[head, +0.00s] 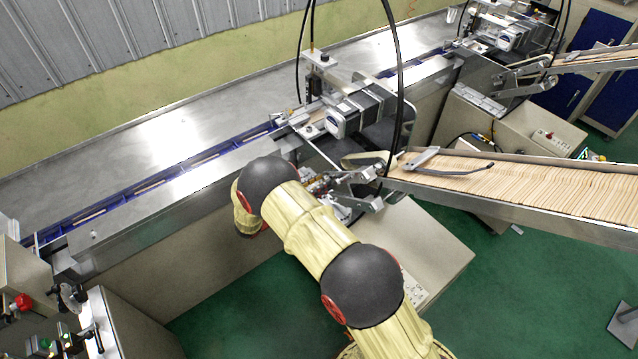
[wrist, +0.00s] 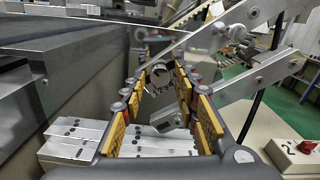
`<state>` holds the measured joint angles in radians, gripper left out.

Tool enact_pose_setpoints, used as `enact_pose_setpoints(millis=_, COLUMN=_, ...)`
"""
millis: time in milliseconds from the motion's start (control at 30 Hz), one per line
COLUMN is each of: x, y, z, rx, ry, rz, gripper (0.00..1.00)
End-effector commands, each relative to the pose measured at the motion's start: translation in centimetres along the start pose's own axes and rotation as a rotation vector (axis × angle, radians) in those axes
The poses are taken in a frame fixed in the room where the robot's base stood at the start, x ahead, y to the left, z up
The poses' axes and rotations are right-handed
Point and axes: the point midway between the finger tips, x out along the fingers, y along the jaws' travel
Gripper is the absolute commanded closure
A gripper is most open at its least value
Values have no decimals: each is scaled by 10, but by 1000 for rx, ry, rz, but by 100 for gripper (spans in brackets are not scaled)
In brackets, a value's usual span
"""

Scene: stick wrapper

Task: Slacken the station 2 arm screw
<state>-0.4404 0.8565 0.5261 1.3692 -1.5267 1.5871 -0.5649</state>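The station 2 arm screw appears to be the round dark knob with a pale ring (wrist: 161,76) on the metal arm linkage in the wrist view. My gripper (wrist: 160,72) has its yellow-padded fingers spread to either side of this knob. The fingers look apart, and I see no clear contact with the knob. A metal arm bar (wrist: 232,32) slants up to the right just beyond the fingers. In the head view my gripper (head: 318,183) is small and partly hidden by my arm, beside the linkage at the lower end of the stick chute. The screw cannot be made out there.
The stick-filled chute (head: 540,184) runs off to the right. The steel conveyor table (head: 150,145) with its blue track lies behind my arm. A beige cabinet (head: 425,245) stands below the linkage. A second bar (wrist: 265,75) crosses close to my right fingers. Green floor is open in front.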

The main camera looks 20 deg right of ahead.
Motion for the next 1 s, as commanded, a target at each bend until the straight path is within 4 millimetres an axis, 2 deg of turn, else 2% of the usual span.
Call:
enact_pose_setpoints(millis=100, x=0, y=0, z=1, rx=1, ry=-1, rz=-1, gripper=61)
enact_pose_setpoints(millis=467, x=-4, y=1, z=2, rx=2, ry=-1, rz=0, gripper=61)
enact_pose_setpoints(millis=567, x=-16, y=1, z=2, rx=2, ry=-2, rz=3, gripper=61)
enact_pose_setpoints(millis=1000, x=-99, y=1, z=1, rx=2, ry=-2, rz=2, gripper=61)
